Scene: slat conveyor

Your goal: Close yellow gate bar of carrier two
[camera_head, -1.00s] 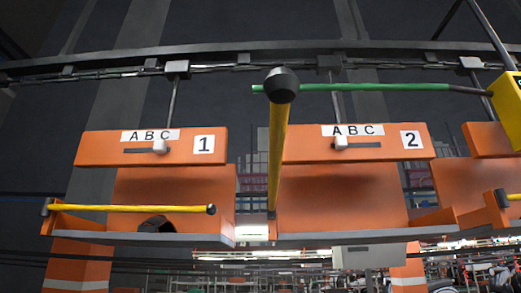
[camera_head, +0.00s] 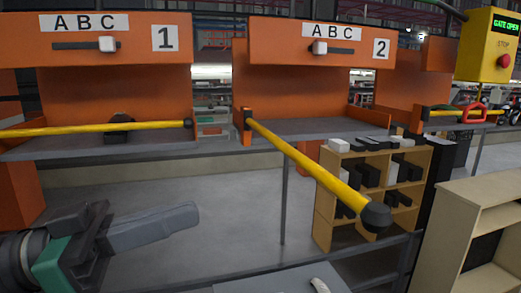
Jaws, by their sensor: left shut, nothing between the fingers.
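The yellow gate bar (camera_head: 305,165) of carrier two is open. It runs from a post at the left front of the orange carrier two (camera_head: 290,92) out toward me, down and right in the picture, to a black end knob (camera_head: 376,216). Carrier two carries an ABC label, a white slider and the number 2, and its shelf looks empty. My left gripper (camera_head: 185,219) is at the lower left, below carrier one, its grey fingers shut and empty. It is well left of the bar and not touching it. My right gripper is not in view.
Carrier one (camera_head: 115,90) on the left has its yellow bar (camera_head: 90,128) across its front and a dark object (camera_head: 119,126) behind it. A yellow box (camera_head: 489,45) at upper right reads GATE OPEN. Brown shelving (camera_head: 325,205) stands behind the bar's end; a pale shelf unit (camera_head: 450,215) stands at right.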

